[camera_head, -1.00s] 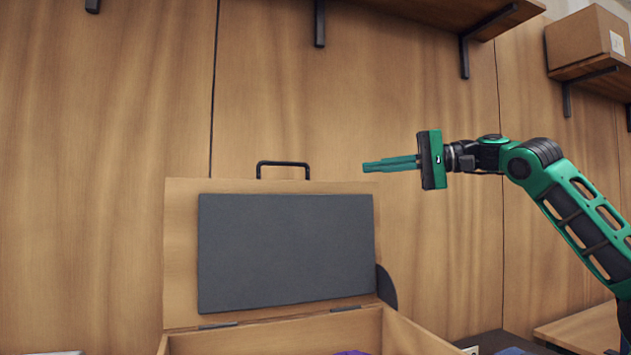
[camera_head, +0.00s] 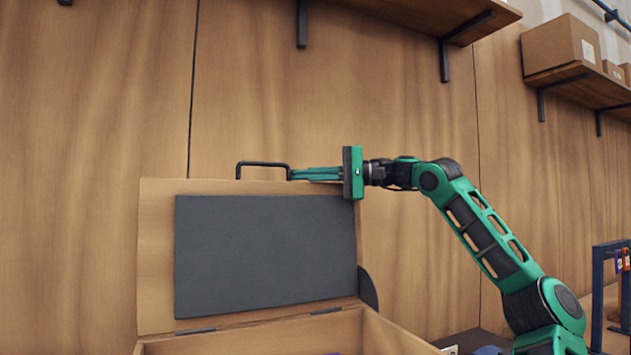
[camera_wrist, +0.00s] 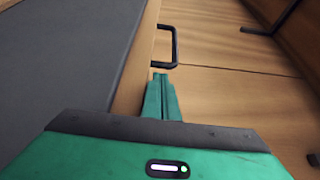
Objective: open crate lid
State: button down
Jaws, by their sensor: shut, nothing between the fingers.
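The crate lid (camera_head: 157,250) stands raised, upright at the back of the crate, with a dark grey panel (camera_head: 265,255) on its inner face. A black handle (camera_head: 262,165) sticks up from the lid's top edge; it also shows in the wrist view (camera_wrist: 175,48). My gripper (camera_head: 291,174) is shut and empty. Its fingers lie level along the lid's top edge, with the tips close to the right end of the handle. In the wrist view the shut fingertips (camera_wrist: 160,76) are just short of the handle. I cannot tell whether they touch it. The crate body (camera_head: 250,343) is open below.
A wood-panelled wall (camera_head: 420,260) stands behind the lid. A shelf with a cardboard box (camera_head: 560,45) is at the upper right. A dark blue rack (camera_head: 598,300) stands at the far right. The space above the lid is clear.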

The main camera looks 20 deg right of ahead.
jog(key=shift+x, duration=0.8)
jog(key=s, duration=0.6)
jog(key=shift+s, duration=0.25)
jog(key=shift+r, duration=0.1)
jog(key=shift+d, duration=0.1)
